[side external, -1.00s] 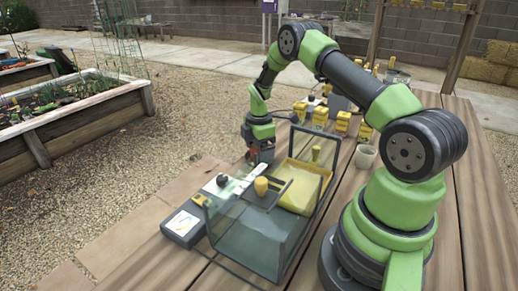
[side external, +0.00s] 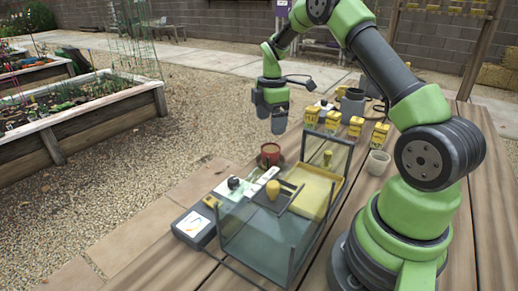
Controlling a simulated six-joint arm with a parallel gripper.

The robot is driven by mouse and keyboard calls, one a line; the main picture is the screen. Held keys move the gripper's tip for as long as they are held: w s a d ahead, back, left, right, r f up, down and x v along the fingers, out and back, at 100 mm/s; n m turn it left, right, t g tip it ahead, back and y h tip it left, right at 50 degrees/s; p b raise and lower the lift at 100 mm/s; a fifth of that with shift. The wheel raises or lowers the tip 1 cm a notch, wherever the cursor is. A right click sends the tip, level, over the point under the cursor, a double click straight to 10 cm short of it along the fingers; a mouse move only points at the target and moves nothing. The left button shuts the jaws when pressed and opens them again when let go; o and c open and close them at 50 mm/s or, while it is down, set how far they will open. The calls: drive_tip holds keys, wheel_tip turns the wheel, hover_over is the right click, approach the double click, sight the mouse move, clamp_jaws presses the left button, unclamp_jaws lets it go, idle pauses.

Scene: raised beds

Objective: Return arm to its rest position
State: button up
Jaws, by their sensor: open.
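My gripper (side external: 274,126) is raised above the far left edge of the wooden table, with its fingers pointing down. It is open and holds nothing. My arm arches up from its base at the lower right, and its top reaches the picture's upper edge. A small red cup (side external: 270,155) stands upright on a dark saucer or base below my gripper, clearly apart from the fingers.
A clear-walled box (side external: 262,240) with a yellow tray (side external: 318,186) stands in front of the cup. A grey device (side external: 194,226) lies at its left. Several yellow-tagged items (side external: 333,121), a dark pot (side external: 351,104) and a pale cup (side external: 379,163) stand behind. Air around my gripper is clear.

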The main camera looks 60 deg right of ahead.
drive_tip(key=s+a+r+m+t, duration=0.2)
drive_tip(key=s+a+r+m, duration=0.15)
drive_tip(key=a+r, duration=0.4)
drive_tip(key=s+a+r+m+t, duration=0.2)
drive_tip(key=s+a+r+m, duration=0.15)
drive_tip(key=a+r, duration=0.4)
drive_tip(key=s+a+r+m+t+y, duration=0.1)
drive_tip(key=s+a+m, duration=0.2)
drive_tip(key=s, duration=0.3)
drive_tip(key=s+a+r+m+t+y, duration=0.1)
drive_tip(key=s+a+r+m+t, duration=0.1)
drive_tip(key=s+m, duration=0.3)
drive_tip(key=shift+s+a+r, duration=0.3)
drive_tip(key=shift+s+a, duration=0.45)
drive_tip(key=shift+s, duration=0.3)
drive_tip(key=shift+c, duration=0.4)
